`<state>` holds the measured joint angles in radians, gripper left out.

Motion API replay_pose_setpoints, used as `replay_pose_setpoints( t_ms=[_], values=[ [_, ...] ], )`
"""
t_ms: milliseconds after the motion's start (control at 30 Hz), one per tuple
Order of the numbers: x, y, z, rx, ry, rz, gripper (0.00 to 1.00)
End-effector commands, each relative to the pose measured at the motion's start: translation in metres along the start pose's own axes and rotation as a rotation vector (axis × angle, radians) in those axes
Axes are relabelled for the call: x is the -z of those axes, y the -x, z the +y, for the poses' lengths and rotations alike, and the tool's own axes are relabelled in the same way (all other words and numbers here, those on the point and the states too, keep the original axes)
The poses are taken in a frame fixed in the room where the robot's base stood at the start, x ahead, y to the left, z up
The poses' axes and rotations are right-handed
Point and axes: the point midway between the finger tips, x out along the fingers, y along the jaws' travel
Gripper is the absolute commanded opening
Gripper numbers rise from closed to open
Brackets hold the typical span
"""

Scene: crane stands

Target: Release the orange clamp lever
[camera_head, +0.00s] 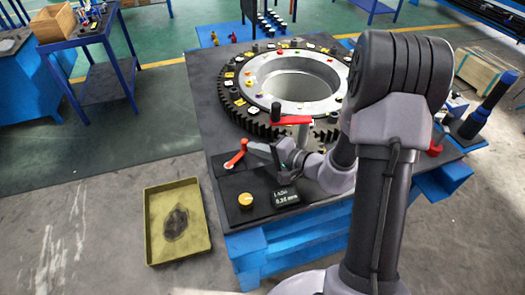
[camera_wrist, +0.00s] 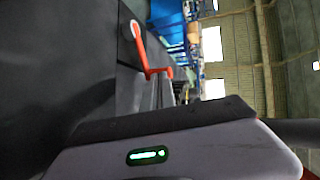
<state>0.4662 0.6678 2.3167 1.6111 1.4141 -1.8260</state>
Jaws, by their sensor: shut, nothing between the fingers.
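An orange lever (camera_head: 235,159) sits on the dark plate at the table's front left, slanting up to the right from its pivot. An orange lever with a pale round pivot and a bent end also shows in the wrist view (camera_wrist: 145,58). My gripper (camera_head: 250,146) is shut and empty, its tip close to the lever's upper right end. I cannot tell whether they touch.
A red handle (camera_head: 290,120) on a metal post stands behind my gripper, before a large toothed ring (camera_head: 262,128). A yellow tray (camera_head: 154,250) is on the floor at left.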

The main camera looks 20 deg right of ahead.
Motion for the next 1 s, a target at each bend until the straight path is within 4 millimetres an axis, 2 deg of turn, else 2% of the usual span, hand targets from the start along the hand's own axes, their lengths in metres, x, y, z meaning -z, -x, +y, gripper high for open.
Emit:
replay_pose_setpoints(
  t_ms=[233, 333, 533, 867, 1000],
  values=[
    [0.001, -0.001, 0.001, 0.000, 0.001, 0.000, 0.00],
    [0.005, -0.010, 0.003, 0.004, 0.007, -0.003, 0.00],
    [0.009, -0.019, -0.005, 0.001, 0.038, -0.116, 0.00],
    [0.009, -0.018, -0.006, 0.000, 0.038, -0.121, 0.00],
    [0.012, -0.002, -0.008, 0.000, 0.036, -0.118, 0.00]
  ],
)
